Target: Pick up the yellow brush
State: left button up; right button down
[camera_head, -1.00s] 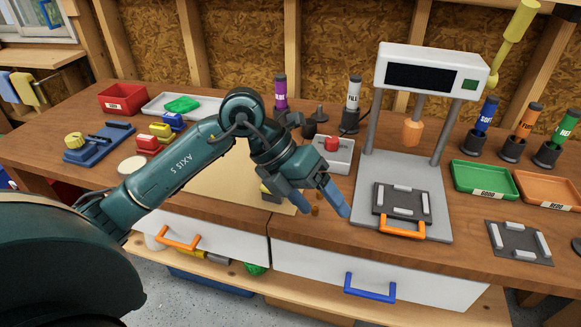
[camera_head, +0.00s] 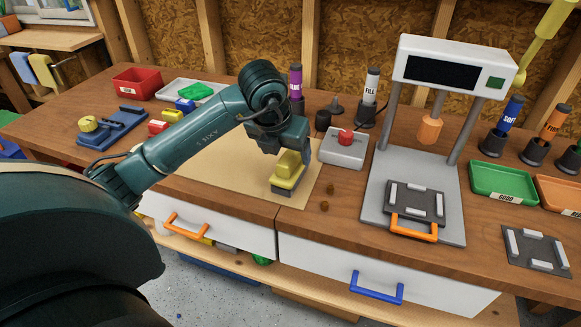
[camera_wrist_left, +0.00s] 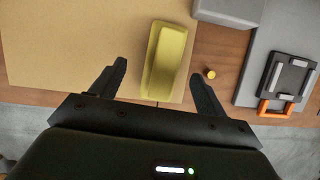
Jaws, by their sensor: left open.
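The yellow brush (camera_head: 289,168) stands on the tan mat, near the mat's front right corner, with a grey lower part beneath its yellow top. It also shows in the left wrist view (camera_wrist_left: 165,60), lying lengthwise between my fingers. My left gripper (camera_wrist_left: 158,74) is open and empty, with one finger on each side of the brush. My right gripper is not in view.
The tan mat (camera_head: 225,168) is otherwise largely clear. A grey box with a red button (camera_head: 345,140) stands right of the brush. A press stand (camera_head: 375,205) is further right, and bottles stand behind.

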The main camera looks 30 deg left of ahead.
aim_at(289, 155)
pick_arm(q)
jog(key=x, duration=0.4)
jog(key=shift+w+d+f+p, duration=0.15)
jog(key=shift+d+f+p, duration=0.05)
jog(key=shift+d+p, duration=0.1)
jog(key=shift+c, duration=0.2)
jog(key=c, duration=1.1)
